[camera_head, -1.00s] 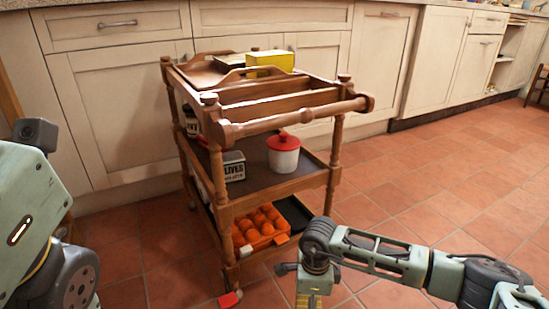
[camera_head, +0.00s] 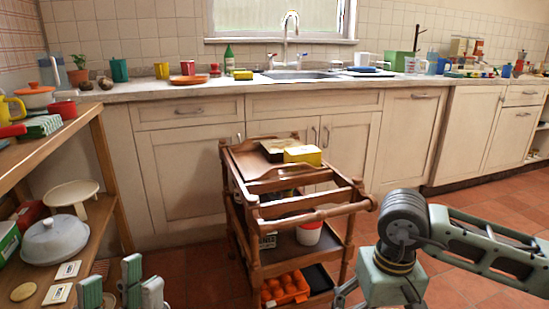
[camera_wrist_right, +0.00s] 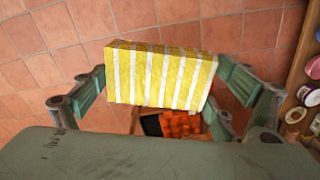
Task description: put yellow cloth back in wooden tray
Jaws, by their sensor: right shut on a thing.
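The yellow cloth (camera_wrist_right: 160,75), folded into a thick block with white stripes, is held between the fingers of my right gripper (camera_wrist_right: 165,88) in the right wrist view. It is above the floor and hides part of the trolley's lower shelf. In the head view my right arm is at the lower right, and the cloth does not show there. A wooden tray (camera_head: 272,184) with raised handles sits on top of the brown trolley. My left gripper (camera_head: 115,292) is at the bottom left of the head view, fingers up and apart, with nothing seen between them.
A yellow box (camera_head: 302,154) lies at the tray's back. Wooden shelves (camera_head: 100,225) stand at left. A cluttered counter (camera_head: 350,82) runs behind. Floor is clear at right.

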